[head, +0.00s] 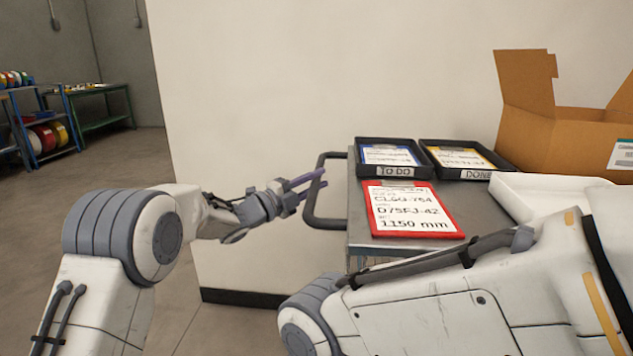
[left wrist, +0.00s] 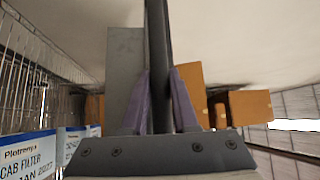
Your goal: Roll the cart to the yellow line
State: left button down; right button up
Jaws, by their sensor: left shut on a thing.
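The cart has a grey top (head: 358,232) and stands against the pale wall, right of centre in the head view. Its dark loop handle (head: 308,208) sticks out to the left. My left gripper (head: 312,181) has its purple fingers shut on the handle's upright bar. In the left wrist view the dark bar (left wrist: 159,60) runs between the two fingers (left wrist: 159,105). My right arm crosses the lower right and hides part of the cart; its gripper is out of view. No yellow line shows in either view.
On the cart lie a red clipboard (head: 410,211), a TO DO tray (head: 392,172), a DONE tray (head: 462,174) and a white tray (head: 530,192). An open cardboard box (head: 555,120) is behind. Shelves with spools (head: 45,137) stand far left; floor there is clear.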

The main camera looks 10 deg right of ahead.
pick_arm(q)
jog(key=c, duration=0.7)
grip_release()
jog(key=shift+w+a, duration=0.25)
jog(key=shift+a, duration=0.05)
jog(key=shift+s+d, duration=0.1)
jog(key=v, duration=1)
jog(key=shift+s+a+p, duration=0.1)
jog(key=shift+a+p, duration=0.15)
jog(key=shift+p, duration=0.15)
